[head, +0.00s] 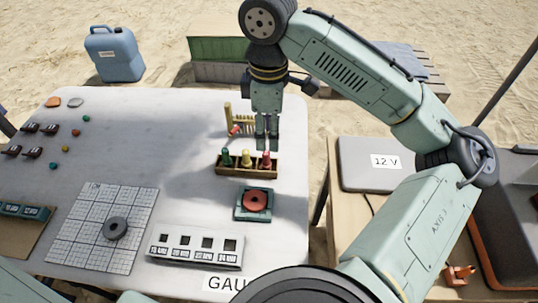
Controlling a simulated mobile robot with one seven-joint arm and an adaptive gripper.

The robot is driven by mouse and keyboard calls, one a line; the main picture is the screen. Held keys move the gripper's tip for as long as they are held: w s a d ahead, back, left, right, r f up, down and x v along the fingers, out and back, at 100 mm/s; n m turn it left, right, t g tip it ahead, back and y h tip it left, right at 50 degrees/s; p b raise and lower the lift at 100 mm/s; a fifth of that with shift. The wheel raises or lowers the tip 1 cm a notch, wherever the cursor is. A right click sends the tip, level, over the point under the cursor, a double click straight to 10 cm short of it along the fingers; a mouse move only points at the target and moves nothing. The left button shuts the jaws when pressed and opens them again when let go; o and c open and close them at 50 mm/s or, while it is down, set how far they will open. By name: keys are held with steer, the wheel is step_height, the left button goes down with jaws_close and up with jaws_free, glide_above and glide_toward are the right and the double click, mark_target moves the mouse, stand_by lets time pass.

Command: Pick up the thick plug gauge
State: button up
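A wooden rack (247,170) on the pale table holds three upright plug gauges with coloured handles: green (227,158), yellow (246,159) and red (266,161). Their lower parts are hidden in the rack, so I cannot tell which one is thick. My gripper (267,133) points straight down just above the red gauge in the picture. Its two fingers look apart with a narrow gap, and nothing shows between them. The fingertips appear to be clear of the red handle, though the depth is hard to judge.
A yellow peg stand (228,119) is close behind the rack. In front are a red disc on a teal plate (255,202), a labelled block with square holes (196,249), and a grid plate (88,240) bearing a dark ring (115,229). The table's left-middle is mostly clear.

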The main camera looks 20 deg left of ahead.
mark_target(266, 153)
steer(key=f, duration=0.2)
steer(key=f+p, duration=0.1)
steer(key=f, duration=0.4)
steer(key=shift+s+a+f, duration=0.15)
steer(key=shift+a+f, duration=0.1)
steer(key=shift+f, duration=0.15)
steer(key=shift+c, duration=0.2)
jaws_close()
